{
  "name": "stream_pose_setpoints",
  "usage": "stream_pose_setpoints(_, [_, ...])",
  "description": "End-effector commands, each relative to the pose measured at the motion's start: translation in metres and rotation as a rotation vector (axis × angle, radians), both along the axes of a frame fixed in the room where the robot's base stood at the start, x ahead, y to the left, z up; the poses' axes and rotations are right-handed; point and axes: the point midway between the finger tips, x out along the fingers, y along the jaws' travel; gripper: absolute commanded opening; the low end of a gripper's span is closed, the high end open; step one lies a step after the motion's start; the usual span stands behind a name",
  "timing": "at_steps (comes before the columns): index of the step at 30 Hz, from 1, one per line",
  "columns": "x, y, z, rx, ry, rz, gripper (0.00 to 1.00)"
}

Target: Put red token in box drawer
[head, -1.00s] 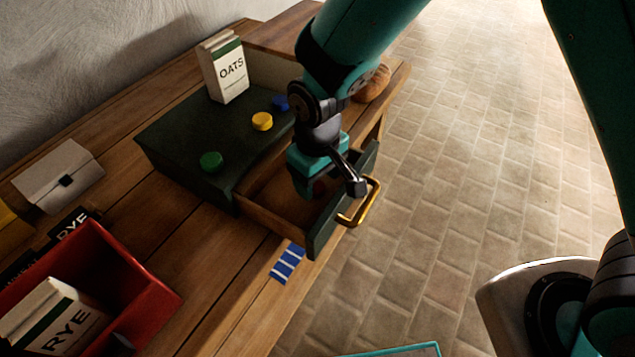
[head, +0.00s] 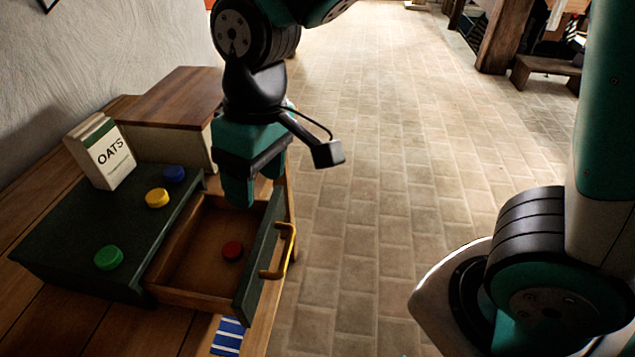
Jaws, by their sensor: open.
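The red token (head: 232,251) lies flat on the floor of the open box drawer (head: 195,262). The drawer is pulled out to the right of the dark green box (head: 115,225) and has a brass handle (head: 285,252) on its front. My gripper (head: 251,192) is open and empty, above the far end of the drawer and apart from the token. Its fingers hide part of the drawer's far end.
Green (head: 108,258), yellow (head: 157,198) and blue (head: 174,174) tokens sit on the box top beside an OATS carton (head: 101,152). A wooden-lidded box (head: 175,103) stands behind. A blue striped patch (head: 228,337) lies near the table edge. The tiled floor (head: 380,200) at right is clear.

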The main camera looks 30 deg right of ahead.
Motion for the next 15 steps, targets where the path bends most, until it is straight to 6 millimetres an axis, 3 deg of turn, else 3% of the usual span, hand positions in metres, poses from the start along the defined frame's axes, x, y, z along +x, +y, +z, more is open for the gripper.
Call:
stream_pose_setpoints(3, [-0.040, -0.028, 0.028, 0.092, -0.009, -0.015, 0.63])
stream_pose_setpoints(7, [-0.078, -0.043, 0.041, 0.163, -0.017, -0.013, 0.63])
stream_pose_setpoints(10, [-0.095, -0.047, 0.045, 0.191, -0.021, -0.011, 0.63])
stream_pose_setpoints(15, [-0.102, -0.048, 0.046, 0.203, -0.021, -0.007, 0.63])
